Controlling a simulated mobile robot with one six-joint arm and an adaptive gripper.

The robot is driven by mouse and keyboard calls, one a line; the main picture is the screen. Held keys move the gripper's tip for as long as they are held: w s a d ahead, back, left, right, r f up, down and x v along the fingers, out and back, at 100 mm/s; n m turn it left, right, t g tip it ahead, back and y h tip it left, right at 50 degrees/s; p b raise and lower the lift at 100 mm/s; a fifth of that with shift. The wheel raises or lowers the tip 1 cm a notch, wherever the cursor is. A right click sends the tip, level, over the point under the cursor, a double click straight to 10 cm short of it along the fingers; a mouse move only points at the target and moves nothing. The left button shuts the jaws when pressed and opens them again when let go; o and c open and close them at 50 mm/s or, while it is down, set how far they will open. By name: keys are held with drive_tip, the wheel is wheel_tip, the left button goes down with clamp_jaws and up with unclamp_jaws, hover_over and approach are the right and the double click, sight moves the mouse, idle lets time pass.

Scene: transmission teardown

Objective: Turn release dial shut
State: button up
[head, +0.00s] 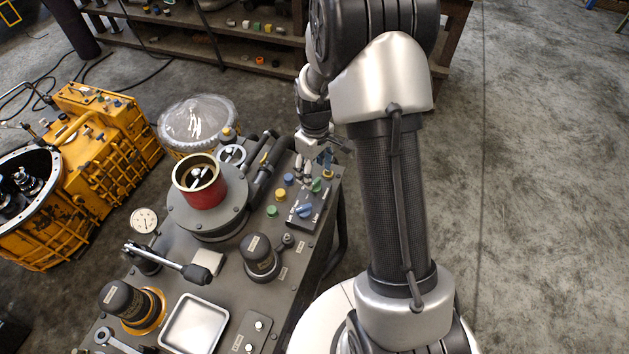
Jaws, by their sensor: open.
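A blue dial (305,210) sits on a dark control box on the workbench (225,290), with small white lettering beside it that I cannot read surely. It looks like the release dial; its exact setting is too small to tell. My gripper (327,160) is open above the back right edge of the bench, behind the dial and apart from it. A green knob (317,185) is close below my gripper. My gripper appears empty, and its fingers are small and partly hidden.
Green, yellow and blue buttons lie left of the dial. A red cylinder (202,191) stands on a round flange. A lever (165,258), black-capped cylinder (261,255) and metal tray (193,325) are nearer the front. Yellow machinery (105,140) stands left. Floor at right is clear.

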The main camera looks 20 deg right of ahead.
sight(314, 182)
drive_tip(key=shift+f+b, duration=0.4)
drive_tip(key=shift+f, duration=1.95)
drive_tip(key=c, duration=1.1)
